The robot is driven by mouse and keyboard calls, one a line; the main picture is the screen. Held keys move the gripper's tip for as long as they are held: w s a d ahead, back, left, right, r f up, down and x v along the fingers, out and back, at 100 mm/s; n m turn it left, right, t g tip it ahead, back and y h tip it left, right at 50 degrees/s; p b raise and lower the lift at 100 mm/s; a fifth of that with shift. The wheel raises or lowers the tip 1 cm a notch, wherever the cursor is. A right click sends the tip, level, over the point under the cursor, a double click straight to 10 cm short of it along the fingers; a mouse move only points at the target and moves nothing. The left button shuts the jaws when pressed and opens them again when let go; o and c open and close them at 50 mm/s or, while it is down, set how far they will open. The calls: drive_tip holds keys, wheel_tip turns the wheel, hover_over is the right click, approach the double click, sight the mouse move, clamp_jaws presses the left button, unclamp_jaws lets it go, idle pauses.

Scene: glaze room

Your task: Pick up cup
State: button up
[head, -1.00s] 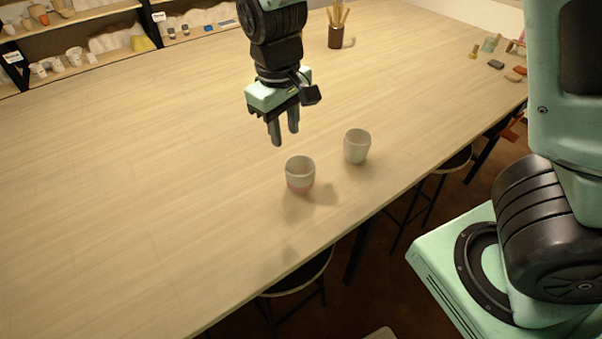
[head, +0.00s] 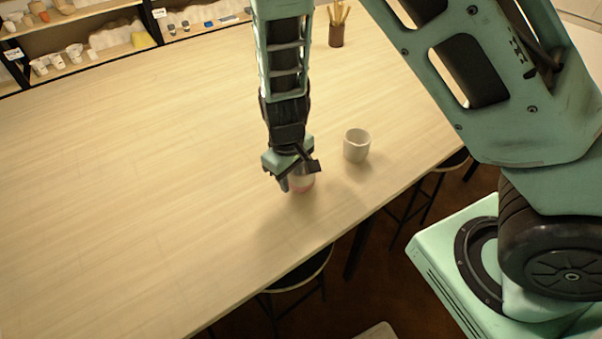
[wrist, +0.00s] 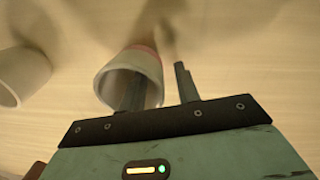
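A pale cup with a pink base (head: 304,185) stands on the table, partly hidden behind my gripper in the head view. In the wrist view this cup (wrist: 146,62) has its mouth facing my gripper. My gripper (head: 292,187) is low at the cup, pointing down; in the wrist view (wrist: 160,84) its fingers are apart. The left finger overlaps the cup's mouth and looks to be inside it. The right finger is outside, beside the wall. I cannot tell whether either touches. A second, plain whitish cup (head: 356,146) stands to the right; the wrist view shows it at left (wrist: 22,76).
The wooden table (head: 140,190) is wide and clear to the left. A brown pot with sticks (head: 336,36) stands at the back. Shelves with small pottery (head: 75,55) are at the far left. Stools (head: 300,275) stand by the table's near edge.

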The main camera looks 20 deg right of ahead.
drive_tip(key=shift+f, duration=0.35)
clamp_jaws()
